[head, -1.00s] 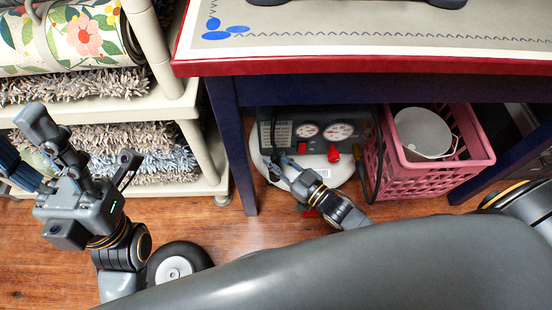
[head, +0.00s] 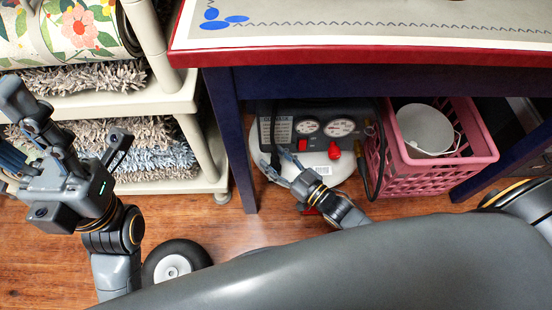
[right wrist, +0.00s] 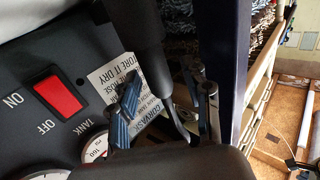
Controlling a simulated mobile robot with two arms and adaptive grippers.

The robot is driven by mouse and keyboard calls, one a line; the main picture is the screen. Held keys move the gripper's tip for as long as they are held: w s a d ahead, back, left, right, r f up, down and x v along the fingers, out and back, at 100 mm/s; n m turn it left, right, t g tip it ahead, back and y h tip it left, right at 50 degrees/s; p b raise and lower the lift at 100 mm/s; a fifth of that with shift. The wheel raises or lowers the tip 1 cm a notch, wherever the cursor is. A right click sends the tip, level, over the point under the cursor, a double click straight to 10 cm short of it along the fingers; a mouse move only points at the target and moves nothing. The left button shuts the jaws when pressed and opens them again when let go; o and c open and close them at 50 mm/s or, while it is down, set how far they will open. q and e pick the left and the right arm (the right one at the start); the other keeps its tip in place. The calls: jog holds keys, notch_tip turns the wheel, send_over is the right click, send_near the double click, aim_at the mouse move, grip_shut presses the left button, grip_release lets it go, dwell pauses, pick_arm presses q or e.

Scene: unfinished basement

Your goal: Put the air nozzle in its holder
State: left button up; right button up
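The air compressor (head: 318,128) stands under the table with two gauges, a red switch and a red knob on its dark panel. A black shape that looks like the air nozzle (head: 275,150) is upright at the panel's left edge; it also shows in the right wrist view (right wrist: 146,55). My right gripper (head: 279,164) is at its lower end, its fingers spread to either side, apparently not clamping it. In the right wrist view the fingers (right wrist: 165,105) stand apart. The holder cannot be made out clearly, so I cannot tell how the nozzle is seated. My left gripper (head: 70,125) is open and empty.
A pink crate (head: 430,178) with a white bucket (head: 424,130) stands right of the compressor. The table leg (head: 232,150) is close on the left, and the red-edged tabletop (head: 350,52) is above. A cream shelf (head: 150,104) with rugs stands near my left arm.

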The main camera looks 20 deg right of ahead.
jog(key=shift+s+d, duration=0.1)
jog(key=v, duration=1.1)
jog(key=shift+s, duration=0.35)
jog(key=shift+d, duration=0.1)
